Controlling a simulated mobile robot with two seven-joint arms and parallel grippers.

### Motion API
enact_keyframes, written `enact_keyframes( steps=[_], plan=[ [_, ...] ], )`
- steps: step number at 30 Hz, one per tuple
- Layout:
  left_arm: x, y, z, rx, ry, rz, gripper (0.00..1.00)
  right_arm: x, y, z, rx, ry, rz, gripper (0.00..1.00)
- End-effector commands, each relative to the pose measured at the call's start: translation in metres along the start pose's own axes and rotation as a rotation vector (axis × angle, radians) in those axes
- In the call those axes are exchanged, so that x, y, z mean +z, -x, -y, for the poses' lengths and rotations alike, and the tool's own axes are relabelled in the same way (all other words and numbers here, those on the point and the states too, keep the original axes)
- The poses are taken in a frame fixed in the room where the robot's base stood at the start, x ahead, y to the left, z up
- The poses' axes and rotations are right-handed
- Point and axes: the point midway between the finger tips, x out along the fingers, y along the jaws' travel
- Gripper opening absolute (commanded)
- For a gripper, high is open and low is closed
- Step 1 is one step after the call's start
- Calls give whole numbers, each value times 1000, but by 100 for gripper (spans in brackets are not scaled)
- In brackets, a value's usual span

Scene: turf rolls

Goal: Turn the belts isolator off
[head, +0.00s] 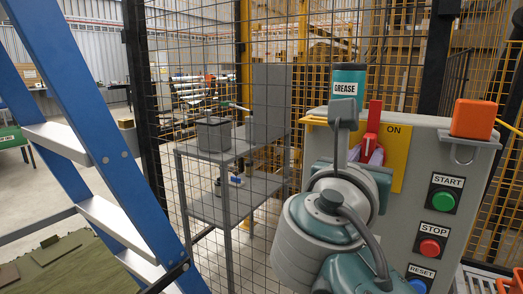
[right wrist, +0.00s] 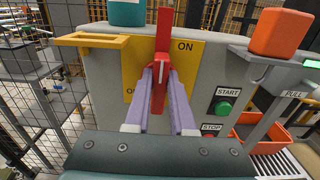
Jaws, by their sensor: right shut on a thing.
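The belts isolator is a red handle (head: 374,116) on a yellow plate (head: 398,165) on the front of the grey control box (head: 418,215). The handle stands upright, its upper end beside the word ON; it also shows in the right wrist view (right wrist: 164,32). A second word at the plate's lower left is mostly hidden by the fingers. My right gripper (right wrist: 159,88) is shut on the handle's lower part, with one pale finger on each side. In the head view my right wrist hides the handle's lower end. My left gripper is not in view.
Green START (head: 443,201), red STOP (head: 430,247) and blue RESET (head: 418,286) buttons sit right of the plate. A GREASE can (head: 347,84) and an orange block (head: 474,118) stand at the box top. Wire fence (head: 215,130) lies behind; a blue ladder (head: 85,100) stands left.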

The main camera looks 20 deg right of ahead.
Motion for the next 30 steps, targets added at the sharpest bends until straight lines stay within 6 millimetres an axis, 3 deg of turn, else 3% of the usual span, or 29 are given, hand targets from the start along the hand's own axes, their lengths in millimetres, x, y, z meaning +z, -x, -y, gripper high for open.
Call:
enact_keyframes(
  steps=[5,20,30],
  plan=[
    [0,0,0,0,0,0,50,0,0,0,1,0,0,0],
    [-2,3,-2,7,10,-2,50,1,0,0,1,15,0,0],
    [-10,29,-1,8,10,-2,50,5,-1,-2,1,189,-1,0]
  ],
)
